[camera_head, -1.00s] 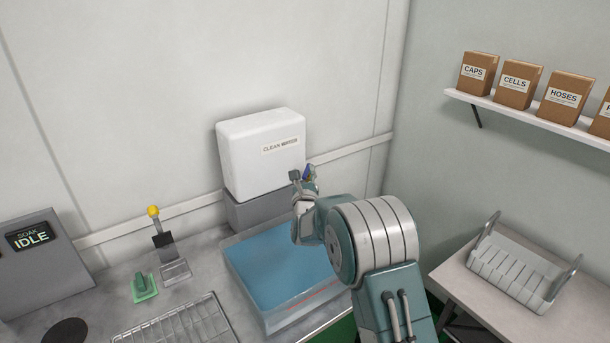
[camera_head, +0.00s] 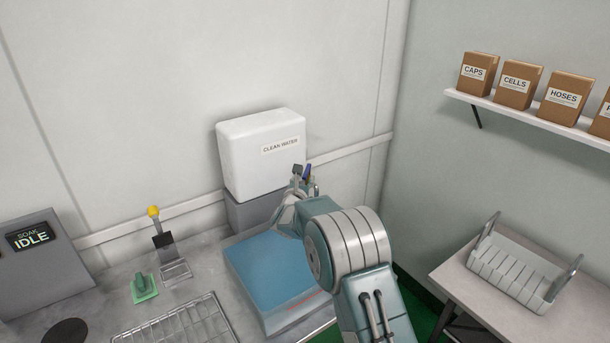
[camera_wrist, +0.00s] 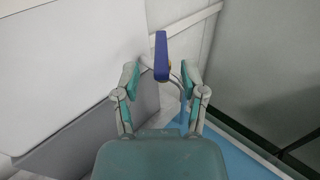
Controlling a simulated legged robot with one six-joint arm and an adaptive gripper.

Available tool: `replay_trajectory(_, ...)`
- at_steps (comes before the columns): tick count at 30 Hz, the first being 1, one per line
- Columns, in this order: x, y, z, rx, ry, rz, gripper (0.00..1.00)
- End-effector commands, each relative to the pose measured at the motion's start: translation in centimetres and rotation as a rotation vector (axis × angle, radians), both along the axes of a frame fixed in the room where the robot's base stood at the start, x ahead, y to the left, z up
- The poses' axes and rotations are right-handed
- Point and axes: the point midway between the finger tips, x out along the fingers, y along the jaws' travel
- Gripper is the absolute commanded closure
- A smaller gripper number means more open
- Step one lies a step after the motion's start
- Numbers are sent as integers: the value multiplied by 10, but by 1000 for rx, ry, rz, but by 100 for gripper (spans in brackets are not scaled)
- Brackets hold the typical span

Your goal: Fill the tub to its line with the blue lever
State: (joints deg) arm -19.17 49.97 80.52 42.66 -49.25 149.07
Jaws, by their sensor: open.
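The blue lever (camera_wrist: 161,55) stands upright between and beyond my open fingers in the wrist view. Its top also shows beside my fingers in the head view (camera_head: 308,171). My gripper (camera_wrist: 161,78) is open, with one finger on each side of the lever; contact is not visible. In the head view my gripper (camera_head: 303,181) is at the right side of the white clean water tank (camera_head: 262,157). A curved grey spout (camera_wrist: 177,77) shows near the lever. The blue tub (camera_head: 265,270) lies below, with a reddish mark near its front; its water level is unclear.
A side table with a white rack (camera_head: 513,273) and a shelf of boxes (camera_head: 515,88) are at right.

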Motion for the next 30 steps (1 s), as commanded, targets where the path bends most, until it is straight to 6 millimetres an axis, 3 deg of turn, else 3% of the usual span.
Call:
replay_trajectory(7,24,-5,0,-1,-1,0,46)
replay_trajectory(17,28,-6,0,-1,0,0,46)
replay_trajectory(18,28,-6,0,-1,0,0,50)
replay_trajectory(21,28,-6,0,-1,-1,1,95)
replay_trajectory(22,28,-6,0,-1,-1,1,100)
replay_trajectory(30,28,-5,0,0,-1,-1,100)
